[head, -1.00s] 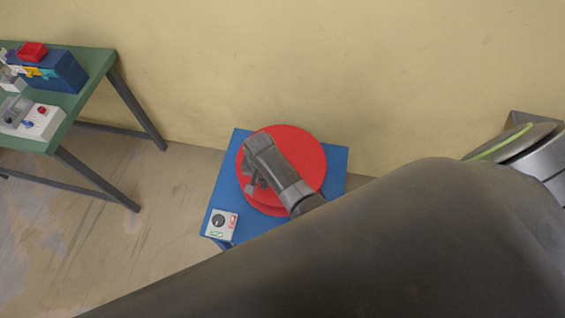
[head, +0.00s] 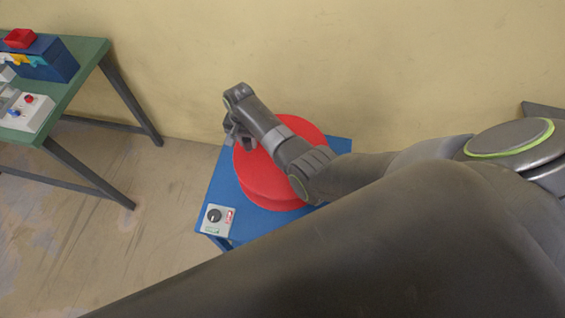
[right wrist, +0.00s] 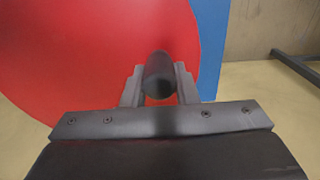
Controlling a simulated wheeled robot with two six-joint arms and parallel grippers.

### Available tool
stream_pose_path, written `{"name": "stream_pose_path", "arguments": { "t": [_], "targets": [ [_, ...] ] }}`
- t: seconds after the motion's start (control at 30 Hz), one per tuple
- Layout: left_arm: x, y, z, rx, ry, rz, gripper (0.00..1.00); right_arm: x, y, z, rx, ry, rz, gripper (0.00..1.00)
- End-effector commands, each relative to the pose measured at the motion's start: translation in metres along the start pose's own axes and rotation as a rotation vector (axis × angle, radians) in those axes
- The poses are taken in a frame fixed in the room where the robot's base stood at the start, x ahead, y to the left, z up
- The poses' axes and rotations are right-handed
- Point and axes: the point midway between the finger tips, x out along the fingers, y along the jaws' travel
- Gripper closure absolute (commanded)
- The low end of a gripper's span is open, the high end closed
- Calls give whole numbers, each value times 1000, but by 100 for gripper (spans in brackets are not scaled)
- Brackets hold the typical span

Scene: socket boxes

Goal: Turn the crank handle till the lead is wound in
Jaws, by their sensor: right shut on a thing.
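A red round reel (head: 274,190) sits on a blue stand (head: 218,196) in the head view. My right gripper (head: 230,138) reaches over it from the right, at the reel's upper-left edge. In the right wrist view my right gripper (right wrist: 159,88) is shut on a dark, rounded crank handle (right wrist: 158,72), with the reel's red face (right wrist: 90,50) behind it. My arm hides part of the reel in the head view. I cannot make out the lead. My left gripper is not in view.
A small grey control box (head: 216,219) with a black knob sits at the stand's front left corner. A green table (head: 88,62) with a blue box (head: 58,66) and a white switch box (head: 30,112) stands at the left. A wall is close behind the stand.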

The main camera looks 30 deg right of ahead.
Motion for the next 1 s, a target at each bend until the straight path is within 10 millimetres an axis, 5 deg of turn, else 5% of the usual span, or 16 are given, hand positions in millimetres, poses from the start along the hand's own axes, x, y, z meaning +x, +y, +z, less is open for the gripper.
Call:
{"name": "stream_pose_path", "arguments": {
  "t": [0.7, 1.0],
  "targets": [
    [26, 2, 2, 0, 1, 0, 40, 4, 26, -70, 2, -7, 10, 86],
    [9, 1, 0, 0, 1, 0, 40, 2, 54, -82, 4, -13, 15, 86]
  ]
}}
